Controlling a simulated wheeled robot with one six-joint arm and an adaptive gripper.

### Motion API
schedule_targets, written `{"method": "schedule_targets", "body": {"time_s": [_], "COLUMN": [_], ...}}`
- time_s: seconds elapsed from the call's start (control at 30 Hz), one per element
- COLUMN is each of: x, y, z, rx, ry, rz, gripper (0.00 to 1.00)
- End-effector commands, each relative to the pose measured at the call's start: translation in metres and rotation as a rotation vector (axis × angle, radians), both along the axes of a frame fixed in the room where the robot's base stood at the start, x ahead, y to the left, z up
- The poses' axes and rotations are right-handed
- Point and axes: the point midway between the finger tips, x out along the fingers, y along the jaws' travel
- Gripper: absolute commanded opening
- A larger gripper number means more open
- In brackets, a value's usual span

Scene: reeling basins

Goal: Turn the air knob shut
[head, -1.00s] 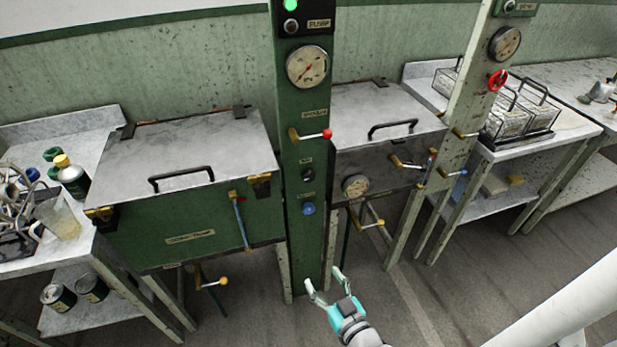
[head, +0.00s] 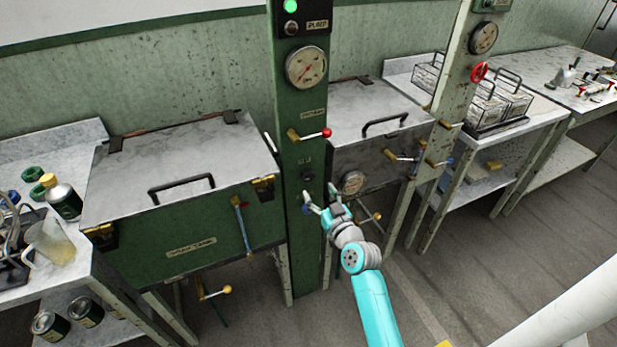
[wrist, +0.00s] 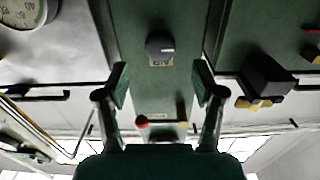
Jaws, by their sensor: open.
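A round dark knob (head: 308,174) sits on the front of the green column (head: 300,110), under a small label too small to read; I take it as the air knob. In the wrist view this knob (wrist: 160,47) carries a pale line pointing to the right of the picture. My gripper (head: 321,197) is open and empty, just below and to the right of the knob in the head view. In the wrist view the two fingers (wrist: 160,85) stand apart, with the knob centred beyond the gap. A blue knob lower on the column is mostly hidden behind a finger.
A red-tipped lever (head: 326,132) sticks out of the column above the knob, with a gauge (head: 305,67) higher up. Lidded basins stand close on both sides, the left one (head: 185,160) with a blue handle (head: 242,225). The floor in front is clear.

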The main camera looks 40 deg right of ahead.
Motion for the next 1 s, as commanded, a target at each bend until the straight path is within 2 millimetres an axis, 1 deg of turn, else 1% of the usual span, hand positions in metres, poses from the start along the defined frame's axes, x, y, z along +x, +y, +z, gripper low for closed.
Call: {"method": "schedule_targets", "body": {"time_s": [0.03,0.2,0.4,0.6,0.9,0.97,1.0], "x": [0.010,0.038,0.064,0.076,0.077,0.077,0.077], "y": [-0.003,-0.011,-0.018,-0.021,-0.022,-0.022,-0.022], "z": [0.001,0.001,0.001,0.000,0.000,0.000,0.000], "rx": [-0.002,-0.002,0.000,-0.001,0.000,0.000,0.000], "ry": [0.000,-0.002,-0.001,0.000,0.001,0.000,0.000], "rz": [0.001,0.000,0.000,0.000,0.000,0.000,0.000], "gripper": [0.68,0.68,0.68,0.68,0.68,0.53,0.43]}}
